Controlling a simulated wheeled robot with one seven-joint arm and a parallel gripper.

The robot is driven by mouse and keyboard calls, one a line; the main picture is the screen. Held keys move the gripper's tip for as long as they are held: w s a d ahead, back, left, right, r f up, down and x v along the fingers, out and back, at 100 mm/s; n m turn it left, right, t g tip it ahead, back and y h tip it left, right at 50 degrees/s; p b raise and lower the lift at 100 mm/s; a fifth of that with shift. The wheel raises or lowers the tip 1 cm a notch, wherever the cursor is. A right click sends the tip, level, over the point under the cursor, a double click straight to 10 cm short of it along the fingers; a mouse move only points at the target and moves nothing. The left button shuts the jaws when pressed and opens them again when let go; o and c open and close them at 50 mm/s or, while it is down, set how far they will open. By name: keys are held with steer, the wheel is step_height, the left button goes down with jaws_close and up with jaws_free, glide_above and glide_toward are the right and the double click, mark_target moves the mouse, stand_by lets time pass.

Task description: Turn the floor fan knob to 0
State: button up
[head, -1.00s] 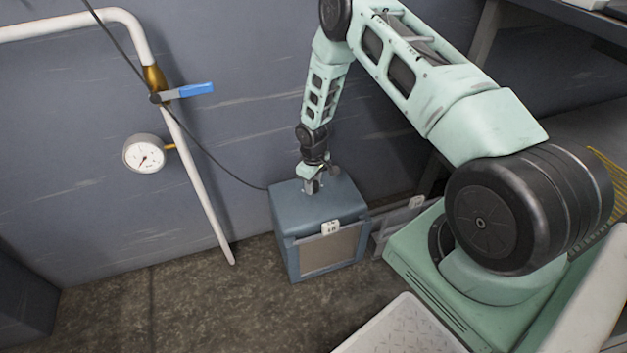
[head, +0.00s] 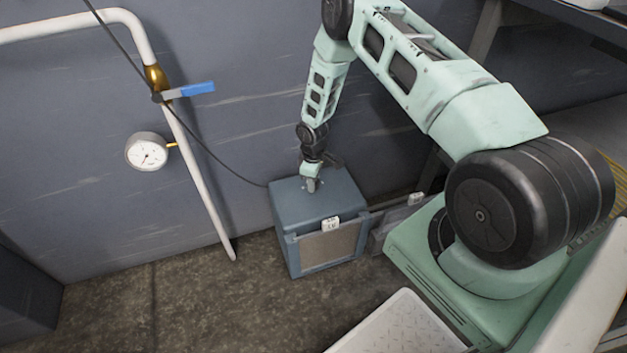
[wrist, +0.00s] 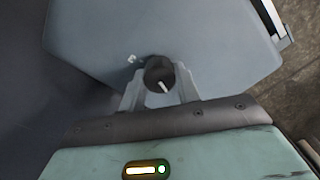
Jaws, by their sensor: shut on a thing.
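The floor fan (head: 300,208) is a blue-grey box standing on the floor against the wall, with a mesh front panel and a small white label. My gripper (head: 312,186) reaches straight down onto its top face. In the wrist view, the dark round knob (wrist: 158,72) with a white pointer line sits between the fingers of my gripper (wrist: 158,92), which is shut on it. The pointer slants from upper left to lower right. A small white mark (wrist: 131,59) lies on the top face, left of the knob. In the head view the gripper hides the knob.
A white pipe with a blue-handled valve (head: 190,90) and a round gauge (head: 147,151) is on the wall at left. A dark cable (head: 215,160) runs down to the fan. A pale tray (head: 400,325) is at the front. Floor left of the fan is clear.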

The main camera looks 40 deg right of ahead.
steer(key=o, duration=1)
step_height(320, 180, up, 18)
steer(key=p, duration=0.4)
steer(key=shift+f, duration=0.25)
steer(key=shift+a, duration=0.1)
steer(key=s+a+r, duration=0.4)
steer(key=a+r, duration=0.4)
steer(key=a, duration=0.1)
steer(key=s+a+r, duration=0.5)
steer(key=a+r, duration=0.4)
steer(key=a, duration=0.1)
steer(key=s+a+r, duration=0.4)
steer(key=s+r, duration=0.1)
steer(key=s, duration=0.6)
steer(key=s+a+r, duration=0.3)
steer(key=s+r, duration=0.1)
steer(key=s, duration=0.6)
steer(key=shift+y, duration=0.3)
steer(key=r+p, duration=1.4)
steer(key=s+r+p, duration=0.1)
steer(key=r+p, duration=0.6)
steer(key=shift+r+p, duration=0.3)
steer(key=shift+r, duration=0.1)
